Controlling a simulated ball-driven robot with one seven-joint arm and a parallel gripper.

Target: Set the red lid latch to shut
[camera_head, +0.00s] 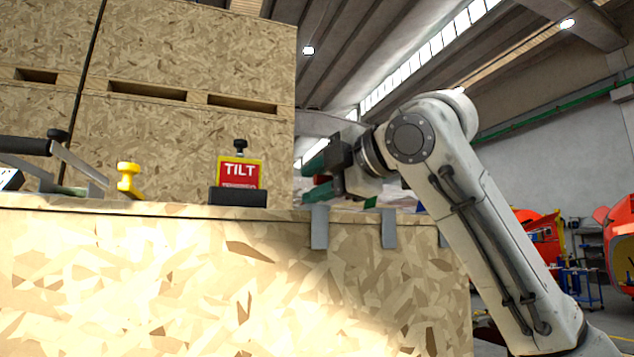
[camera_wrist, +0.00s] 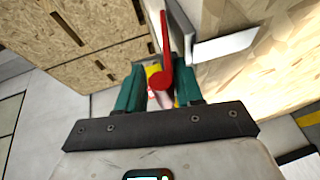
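The red lid latch (camera_wrist: 164,55) shows in the wrist view as a long, thin red arm with a round end. Its round end lies between the teal fingers of my gripper (camera_wrist: 161,74), and its arm points toward the top of the picture. The fingers stand apart, with gaps beside the latch; I cannot tell whether either touches it. In the head view my gripper (camera_head: 309,181) is above the wooden crate's top edge, right of the TILT sign. I cannot make out the latch in that view.
A wooden crate (camera_head: 200,275) fills the front, with grey metal hooks (camera_head: 319,228) over its edge. On it stand a TILT sign (camera_head: 239,174), a yellow knob-shaped part (camera_head: 128,180) and a black-handled lever (camera_head: 78,162). Taller crates (camera_head: 190,50) rise behind.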

